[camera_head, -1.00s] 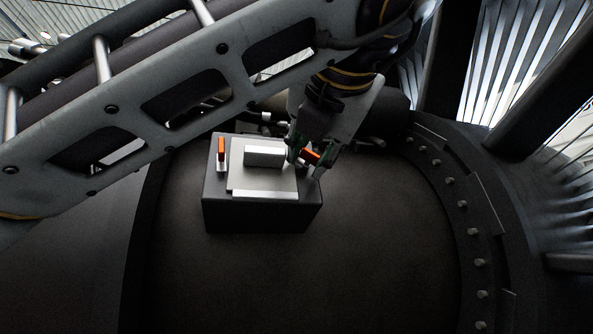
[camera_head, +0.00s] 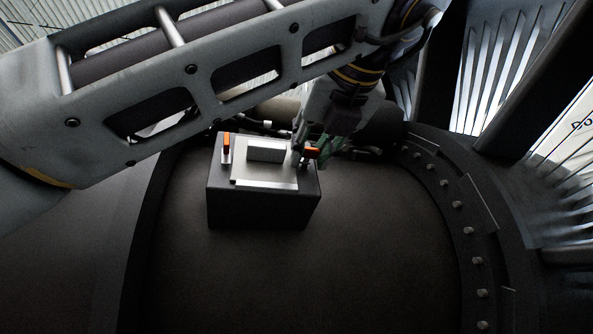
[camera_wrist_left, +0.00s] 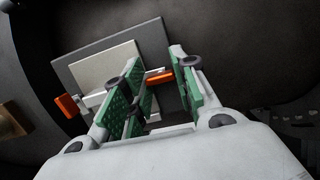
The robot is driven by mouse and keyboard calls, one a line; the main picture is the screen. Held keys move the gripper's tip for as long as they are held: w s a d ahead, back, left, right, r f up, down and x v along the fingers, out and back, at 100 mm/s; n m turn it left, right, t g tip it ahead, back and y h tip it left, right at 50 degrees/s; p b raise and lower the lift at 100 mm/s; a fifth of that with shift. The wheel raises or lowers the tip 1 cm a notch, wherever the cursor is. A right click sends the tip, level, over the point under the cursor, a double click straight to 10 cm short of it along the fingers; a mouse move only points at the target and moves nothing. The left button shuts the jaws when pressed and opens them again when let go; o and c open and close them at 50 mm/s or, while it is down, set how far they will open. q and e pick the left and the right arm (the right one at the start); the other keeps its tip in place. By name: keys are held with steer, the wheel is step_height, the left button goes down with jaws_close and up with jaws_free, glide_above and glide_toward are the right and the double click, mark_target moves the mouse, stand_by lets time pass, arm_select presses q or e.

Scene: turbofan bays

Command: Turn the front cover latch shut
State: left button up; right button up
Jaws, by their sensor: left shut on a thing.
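A dark box (camera_head: 262,212) has a pale cover plate (camera_head: 262,183) with a raised light block (camera_head: 266,150) on top. An orange latch handle (camera_head: 311,152) sits at the box's right side, lying nearly level. A second orange handle (camera_head: 226,147) stands upright at the left edge. My left gripper (camera_head: 314,150) is at the right handle, with its green-padded fingers on either side of it. The left handle (camera_wrist_left: 67,105) is outside the fingers. My right gripper is not in view.
The box stands on a dark curved floor (camera_head: 300,280). A rim with several bolts (camera_head: 457,204) curves along the right, with ribbed metal panels (camera_head: 500,70) beyond it. Dark pipes or cables lie behind the box. The floor in front is clear.

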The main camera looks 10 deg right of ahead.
arm_select(q)
steer(key=shift+o, duration=0.2)
steer(key=shift+f+n, duration=0.2)
steer(key=shift+n, duration=0.1)
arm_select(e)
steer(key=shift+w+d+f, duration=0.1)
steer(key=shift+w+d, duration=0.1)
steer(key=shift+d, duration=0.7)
arm_select(q)
steer(key=o, duration=0.8)
steer(key=shift+o, duration=1)
steer(key=shift+r, duration=0.2)
steer(key=s+r, duration=0.1)
steer(key=s, duration=0.7)
steer(key=shift+d, duration=0.2)
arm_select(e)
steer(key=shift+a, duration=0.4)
arm_select(q)
steer(key=shift+w+r, duration=0.1)
steer(key=shift+r, duration=0.05)
